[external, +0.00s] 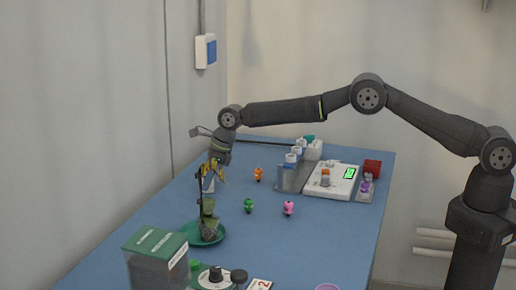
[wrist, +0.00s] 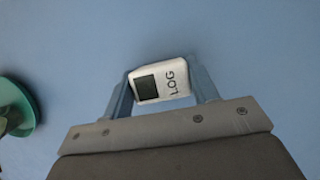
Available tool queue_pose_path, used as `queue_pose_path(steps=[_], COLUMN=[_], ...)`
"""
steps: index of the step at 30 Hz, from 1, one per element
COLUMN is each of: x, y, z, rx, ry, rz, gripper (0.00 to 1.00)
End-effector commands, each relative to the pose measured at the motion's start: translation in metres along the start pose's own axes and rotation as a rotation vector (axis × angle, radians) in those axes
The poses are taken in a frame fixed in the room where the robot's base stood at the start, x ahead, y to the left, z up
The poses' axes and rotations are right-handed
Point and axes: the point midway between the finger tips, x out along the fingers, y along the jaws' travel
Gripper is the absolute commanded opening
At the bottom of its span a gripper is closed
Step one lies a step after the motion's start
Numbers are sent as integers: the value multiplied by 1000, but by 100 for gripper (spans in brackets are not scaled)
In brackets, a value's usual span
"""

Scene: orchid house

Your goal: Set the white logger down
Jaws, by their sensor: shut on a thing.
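The white logger (wrist: 172,80), with a dark screen and the letters LOG, sits between the two fingers of my gripper (wrist: 163,84) in the wrist view. My gripper is shut on it. In the external view my gripper (external: 214,172) points down over the far left part of the blue table (external: 160,232), and the logger (external: 208,185) shows as a small pale shape below it, partly hidden by the plant in front. I cannot tell whether the logger touches the table.
A green saucer (external: 219,238) with a plant stands close by; the saucer (wrist: 33,100) also shows at the left in the wrist view. Small orange (external: 258,174), green (external: 249,206) and pink (external: 288,208) figures stand to the right. A white scale (external: 325,190) is farther right.

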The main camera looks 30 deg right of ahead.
Motion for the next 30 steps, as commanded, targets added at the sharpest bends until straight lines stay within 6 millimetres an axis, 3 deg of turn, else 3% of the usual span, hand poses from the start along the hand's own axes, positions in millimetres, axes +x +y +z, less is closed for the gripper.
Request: queue_pose_path(steps=[8,9,12,23,30], x=[1,1,1,-4,-33], y=[0,0,0,0,0], z=[0,0,0,2,2], rx=[0,0,0,0,0], ry=[-2,-2,-2,-3,-4], rz=[0,0,0,-1,-1], gripper=[30,58,76,76,76])
